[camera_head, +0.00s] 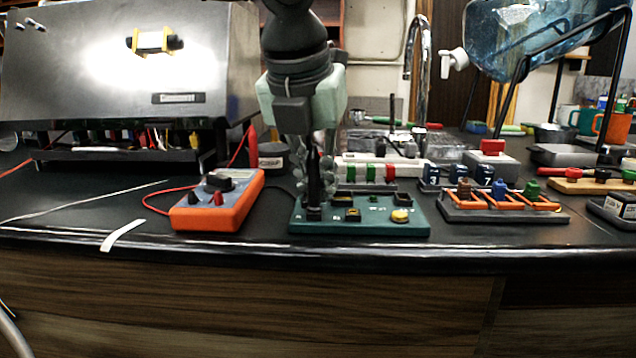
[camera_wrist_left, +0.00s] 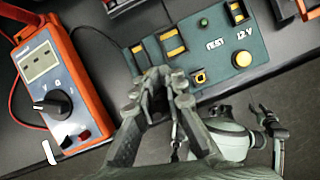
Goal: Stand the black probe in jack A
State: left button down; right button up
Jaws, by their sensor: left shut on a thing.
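The green test board (camera_head: 366,229) lies near the bench's front edge; it also shows in the wrist view (camera_wrist_left: 224,72). Jack A (camera_head: 313,214) is the dark socket at its front left corner. My left gripper (camera_head: 314,180) points down over that corner and is shut on the black probe (camera_head: 314,186). The probe is about upright, its lower end at jack A; I cannot tell whether its tip is inside. In the wrist view the fingers of my left gripper (camera_wrist_left: 160,88) cover the jack and most of the probe.
An orange multimeter (camera_head: 219,201) lies close left of the board, with red and dark leads. A red upright piece (camera_head: 252,146) stands behind it. A rack with orange bars (camera_head: 503,212) is to the right. A white strip (camera_head: 122,235) lies front left.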

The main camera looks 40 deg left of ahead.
pick_arm(q)
jog(key=c, duration=1.5)
grip_release()
jog(key=v, duration=1.2)
jog(key=shift+d, duration=0.1)
